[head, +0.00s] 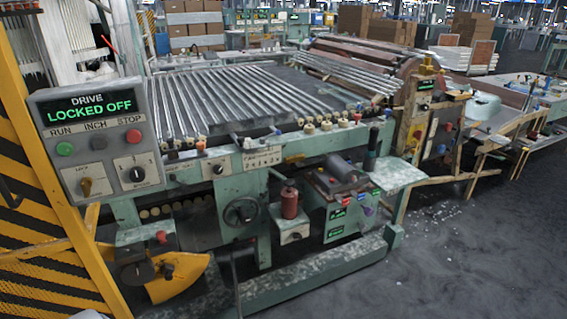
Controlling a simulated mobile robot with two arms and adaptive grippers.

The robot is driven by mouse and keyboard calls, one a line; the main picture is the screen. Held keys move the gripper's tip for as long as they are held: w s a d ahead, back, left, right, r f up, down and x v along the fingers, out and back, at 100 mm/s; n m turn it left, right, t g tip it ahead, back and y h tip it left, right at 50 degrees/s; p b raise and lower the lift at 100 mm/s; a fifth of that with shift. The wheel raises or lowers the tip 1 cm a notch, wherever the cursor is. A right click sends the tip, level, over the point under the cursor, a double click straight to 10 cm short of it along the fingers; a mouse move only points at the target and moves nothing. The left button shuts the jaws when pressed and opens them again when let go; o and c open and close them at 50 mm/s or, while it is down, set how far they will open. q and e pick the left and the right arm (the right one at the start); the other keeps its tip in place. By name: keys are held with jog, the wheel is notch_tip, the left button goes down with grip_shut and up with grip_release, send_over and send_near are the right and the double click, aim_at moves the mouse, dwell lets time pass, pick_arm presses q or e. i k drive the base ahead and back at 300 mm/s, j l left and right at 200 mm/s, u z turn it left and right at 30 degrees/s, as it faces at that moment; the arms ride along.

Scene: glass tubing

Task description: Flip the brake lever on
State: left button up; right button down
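No lever in the head view carries a label that I can read as brake. A dark upright handle (371,150) stands at the right end of the green machine (222,165), beside a green box (349,213) with small red and green labels, too small to read. A grey control panel (96,138) at the left reads "DRIVE LOCKED OFF". Neither of my grippers is in view.
A yellow and black striped guard (40,240) stands at the left. Glass tubes (235,95) lie in rows on the machine. A low green beam (310,275) runs along the floor in front. Dark floor (460,270) at the right is mostly clear, with scattered white bits.

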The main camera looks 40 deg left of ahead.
aim_at(236, 242)
jog(key=u, duration=1.55)
